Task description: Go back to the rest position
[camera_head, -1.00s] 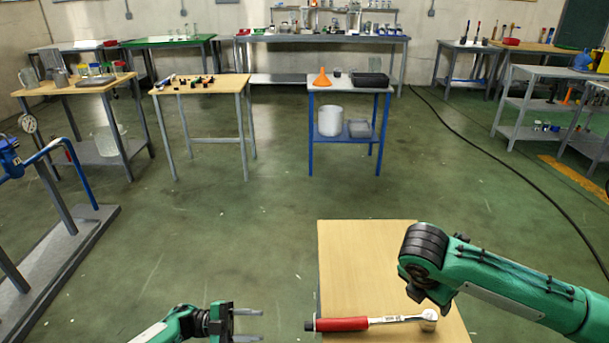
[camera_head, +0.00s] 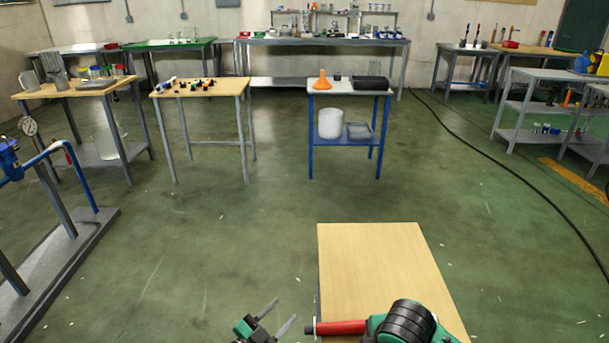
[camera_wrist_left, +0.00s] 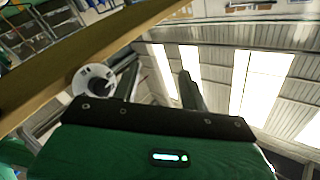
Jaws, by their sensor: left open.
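My left gripper (camera_head: 281,317) is at the bottom of the head view, left of the near wooden table. Its two fingers are apart with nothing between them. In the left wrist view the gripper's fingers (camera_wrist_left: 158,85) point up toward the ceiling and are also apart. A tool with a red handle (camera_head: 341,328) lies on the near table, and its right part is hidden behind my green right arm. The left gripper is close to the tool's dark end but apart from it. My right gripper is out of view.
The near table's wooden top (camera_head: 370,262) is bare toward its far side. A blue-framed table (camera_head: 345,89) with an orange funnel (camera_head: 322,79) stands farther back. A frame with blue piping (camera_head: 58,147) is at the left. The green floor between is open.

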